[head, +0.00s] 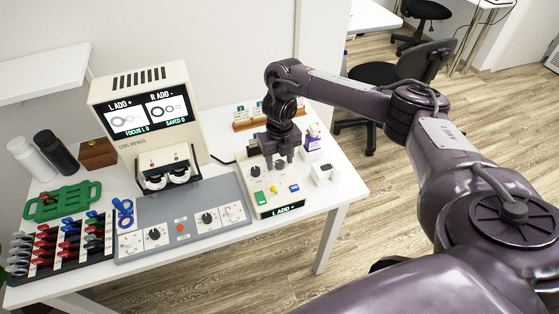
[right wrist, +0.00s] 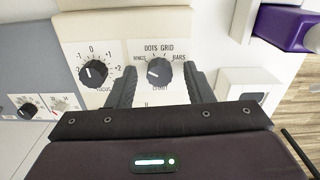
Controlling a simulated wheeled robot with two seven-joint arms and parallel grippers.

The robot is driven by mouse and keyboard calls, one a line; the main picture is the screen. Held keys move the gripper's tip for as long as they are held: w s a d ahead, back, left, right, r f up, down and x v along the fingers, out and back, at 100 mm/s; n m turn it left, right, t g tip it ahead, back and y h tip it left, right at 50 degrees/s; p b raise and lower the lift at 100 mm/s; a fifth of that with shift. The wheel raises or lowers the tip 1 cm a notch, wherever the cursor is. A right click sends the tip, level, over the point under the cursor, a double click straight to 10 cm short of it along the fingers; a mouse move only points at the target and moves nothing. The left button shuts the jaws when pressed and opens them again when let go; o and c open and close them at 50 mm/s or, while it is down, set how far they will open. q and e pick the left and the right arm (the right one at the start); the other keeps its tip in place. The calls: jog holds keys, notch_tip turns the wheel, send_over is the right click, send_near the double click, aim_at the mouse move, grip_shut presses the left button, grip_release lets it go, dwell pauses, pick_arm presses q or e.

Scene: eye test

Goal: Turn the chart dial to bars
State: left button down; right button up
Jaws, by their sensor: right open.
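The chart dial (right wrist: 158,71) is a black knob on the cream control box (head: 266,205). Labels around it read RINGS, DOTS, GRID and BARS, plus one below that is partly legible. Its pale mark lies on the left side of the knob, away from BARS at the right. My right gripper (head: 277,163) is over the box in the head view. In the right wrist view its open fingers (right wrist: 161,88) stand either side of the chart dial, with a gap on each side. In the head view the gripper hides this dial. My left gripper is not in view.
The focus dial (right wrist: 93,72) sits just left of the left finger. The lens viewer (head: 118,137) shows ring charts. A grey panel (head: 193,207) with knobs lies to the left.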

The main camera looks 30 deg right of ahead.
jog(key=c, duration=1)
